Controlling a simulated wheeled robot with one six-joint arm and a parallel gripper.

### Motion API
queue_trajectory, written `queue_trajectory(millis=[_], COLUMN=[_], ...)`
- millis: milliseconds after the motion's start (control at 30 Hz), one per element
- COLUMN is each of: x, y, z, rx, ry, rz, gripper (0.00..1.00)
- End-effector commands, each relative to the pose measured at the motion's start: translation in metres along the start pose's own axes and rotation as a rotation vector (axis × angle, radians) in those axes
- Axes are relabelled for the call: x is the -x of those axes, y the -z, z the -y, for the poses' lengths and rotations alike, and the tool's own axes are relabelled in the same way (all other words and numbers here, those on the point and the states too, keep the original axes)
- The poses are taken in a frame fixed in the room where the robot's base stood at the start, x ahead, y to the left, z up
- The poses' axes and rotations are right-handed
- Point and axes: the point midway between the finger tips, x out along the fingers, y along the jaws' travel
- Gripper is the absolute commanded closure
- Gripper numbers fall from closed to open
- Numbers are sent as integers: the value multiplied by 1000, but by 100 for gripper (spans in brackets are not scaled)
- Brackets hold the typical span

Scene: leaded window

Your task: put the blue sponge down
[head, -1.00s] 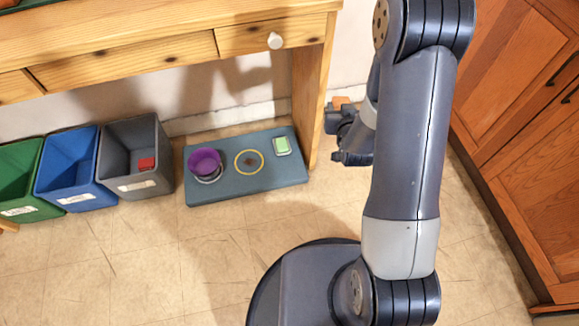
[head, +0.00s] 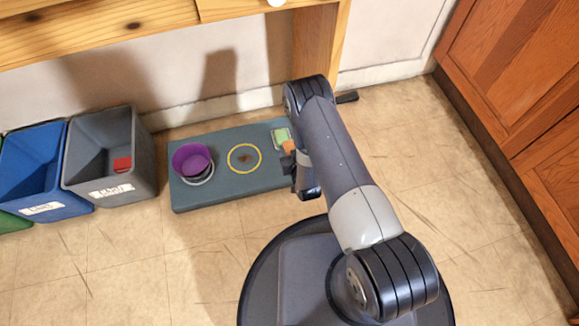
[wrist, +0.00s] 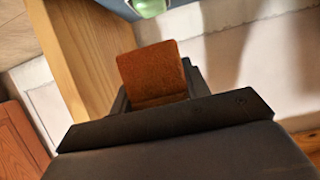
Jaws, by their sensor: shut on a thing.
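No blue sponge shows in either view. My gripper (head: 296,160) is shut on an orange-brown block (wrist: 152,72), which also shows as a small orange patch in the head view (head: 289,147). The block stands out beyond the dark jaws in the wrist view. In the head view my gripper is at the right end of a low blue-grey platform (head: 220,190), near a green-topped item (head: 280,135). My arm hides part of the platform's right end. I cannot tell whether the block touches anything.
A purple bowl (head: 190,157) sits on the platform's left part, and a yellow ring (head: 231,160) lies in its middle. A grey bin (head: 85,183) with a red item (head: 122,164) and a blue bin (head: 25,185) stand left. A wooden table leg (head: 315,50) rises behind my arm.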

Motion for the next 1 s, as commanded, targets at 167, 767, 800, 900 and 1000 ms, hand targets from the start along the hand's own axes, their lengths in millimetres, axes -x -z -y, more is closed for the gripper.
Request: queue_trajectory(millis=[167,767,800,900,1000], x=[-9,-39,-39,-39,-39], y=[-26,-97,-96,-95,-96], z=[1,1,1,1,1], rx=[1,1,1,1,1], ry=[2,1,1,1,1], rz=[1,0,-1,0,0], gripper=[80,80,80,80,80])
